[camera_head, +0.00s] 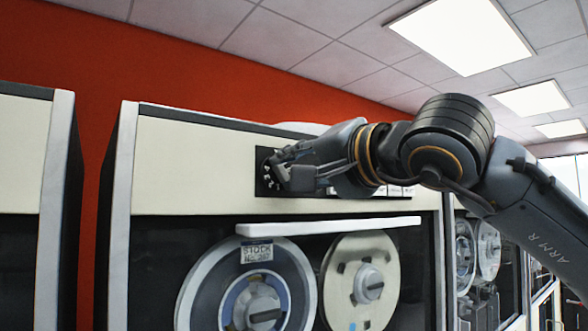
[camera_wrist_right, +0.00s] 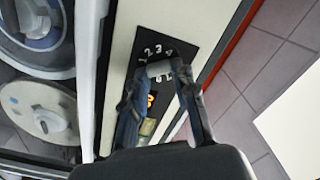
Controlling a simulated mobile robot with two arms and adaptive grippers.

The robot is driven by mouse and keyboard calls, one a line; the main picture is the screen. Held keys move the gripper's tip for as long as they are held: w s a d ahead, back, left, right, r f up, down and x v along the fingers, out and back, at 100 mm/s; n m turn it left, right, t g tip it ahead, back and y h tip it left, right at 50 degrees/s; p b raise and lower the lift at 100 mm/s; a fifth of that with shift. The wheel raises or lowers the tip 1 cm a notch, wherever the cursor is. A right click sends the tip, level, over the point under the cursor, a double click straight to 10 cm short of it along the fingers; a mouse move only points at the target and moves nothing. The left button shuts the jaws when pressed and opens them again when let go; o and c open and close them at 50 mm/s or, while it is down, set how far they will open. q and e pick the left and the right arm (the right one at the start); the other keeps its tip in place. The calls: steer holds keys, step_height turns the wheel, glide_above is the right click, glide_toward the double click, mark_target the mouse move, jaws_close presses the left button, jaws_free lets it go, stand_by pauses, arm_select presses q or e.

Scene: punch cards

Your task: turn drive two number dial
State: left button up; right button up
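A black dial panel (camera_head: 262,184) with white numbers sits on the cream upper front of the tape drive cabinet. In the right wrist view the panel (camera_wrist_right: 146,36) shows numbers in an arc, and a pale grey piece (camera_wrist_right: 161,68), perhaps the dial's knob, lies between my fingertips. My right gripper (camera_head: 283,167) is at the panel, reaching in from the right and hiding part of it. In the wrist view the fingers of the right gripper (camera_wrist_right: 160,70) stand apart on either side of the pale piece. Whether they touch it cannot be told. My left gripper is not in view.
Two tape reels, a grey one (camera_head: 215,285) labelled STOCK and a cream one (camera_head: 345,250), sit below the panel. A white bar (camera_head: 330,227) sticks out above them. Another cabinet (camera_head: 25,150) stands at left, past a gap. More drives (camera_head: 487,250) stand at right.

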steer(key=o, duration=0.4)
steer(key=v, duration=1.2)
steer(key=shift+a+f, duration=0.1)
